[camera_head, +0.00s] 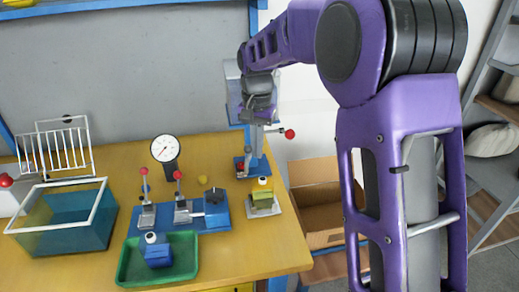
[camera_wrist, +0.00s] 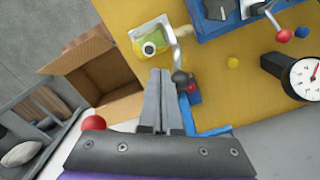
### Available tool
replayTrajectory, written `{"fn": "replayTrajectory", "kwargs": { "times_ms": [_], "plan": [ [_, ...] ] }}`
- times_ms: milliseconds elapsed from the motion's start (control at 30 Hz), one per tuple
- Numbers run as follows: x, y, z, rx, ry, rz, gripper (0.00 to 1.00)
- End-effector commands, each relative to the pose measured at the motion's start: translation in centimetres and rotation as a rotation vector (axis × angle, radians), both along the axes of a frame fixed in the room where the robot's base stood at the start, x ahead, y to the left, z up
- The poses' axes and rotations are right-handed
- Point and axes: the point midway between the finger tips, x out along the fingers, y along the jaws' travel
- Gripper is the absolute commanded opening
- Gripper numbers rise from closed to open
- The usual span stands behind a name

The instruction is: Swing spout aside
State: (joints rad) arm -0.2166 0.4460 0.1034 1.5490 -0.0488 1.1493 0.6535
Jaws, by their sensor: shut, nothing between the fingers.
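A thin grey metal arm that looks like the spout (camera_wrist: 175,48) shows in the wrist view. It runs from beside the green and yellow block to a dark round knob (camera_wrist: 180,77) above a small blue base (camera_wrist: 188,100). My gripper (camera_wrist: 163,72) is shut and empty, its fingertips just left of the knob in this view. I cannot tell whether they touch it. In the head view my gripper (camera_head: 256,152) points down over the small blue base (camera_head: 240,166). The spout is hard to make out there, behind my fingers.
The green block (camera_head: 264,196) with a white cap sits on a grey holder. A red-ended lever (camera_head: 290,133) stands beside my gripper. A blue clamp fixture (camera_head: 216,212), a green tray (camera_head: 130,262) and a dial gauge (camera_head: 164,150) share the bench. A cardboard box (camera_head: 318,213) stands right.

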Motion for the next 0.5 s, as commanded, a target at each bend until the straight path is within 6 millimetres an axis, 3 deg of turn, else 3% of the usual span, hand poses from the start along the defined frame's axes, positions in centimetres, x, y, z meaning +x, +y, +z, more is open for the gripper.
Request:
{"fn": "replayTrajectory", "kwargs": {
  "times_ms": [500],
  "plan": [
    [-0.01,0.63,-0.04,0.0,0.0,0.0,0.0]
  ]
}}
